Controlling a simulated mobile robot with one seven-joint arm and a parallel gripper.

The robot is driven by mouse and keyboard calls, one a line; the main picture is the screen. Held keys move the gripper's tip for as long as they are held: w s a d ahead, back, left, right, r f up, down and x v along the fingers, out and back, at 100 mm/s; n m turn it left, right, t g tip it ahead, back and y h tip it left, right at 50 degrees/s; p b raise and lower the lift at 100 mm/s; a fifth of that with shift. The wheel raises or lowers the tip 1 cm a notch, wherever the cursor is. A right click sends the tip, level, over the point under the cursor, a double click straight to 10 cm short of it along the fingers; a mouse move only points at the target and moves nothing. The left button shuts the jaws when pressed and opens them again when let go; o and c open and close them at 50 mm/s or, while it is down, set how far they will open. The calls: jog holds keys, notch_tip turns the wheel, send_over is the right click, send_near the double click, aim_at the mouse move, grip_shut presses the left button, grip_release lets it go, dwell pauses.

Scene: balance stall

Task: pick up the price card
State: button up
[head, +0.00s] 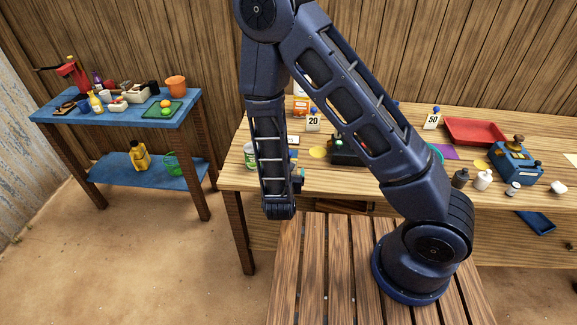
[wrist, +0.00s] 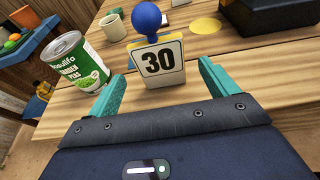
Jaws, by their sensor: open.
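A white price card marked 30 (wrist: 159,62) with a yellow edge and a blue ball on top (wrist: 147,18) stands upright on the wooden table, near the centre of the wrist view. My gripper (wrist: 162,76) is open, its two teal fingers apart on the near left and near right of the card, with nothing held. In the head view my arm hides the 30 card and most of my gripper. Two other price cards, marked 20 (head: 313,123) and 50 (head: 433,121), stand farther back on the table.
A green can of peas (wrist: 78,62) stands close to the left finger. A pale mug (wrist: 113,27) and a dark box (wrist: 268,18) are behind. A yellow disc (wrist: 205,26) lies flat. A blue side table (head: 120,117) holds various goods.

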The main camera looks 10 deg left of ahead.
jog(key=shift+x, duration=3.15)
jog(key=shift+r, duration=0.1)
jog(key=shift+c, duration=0.3)
jog(key=c, duration=1)
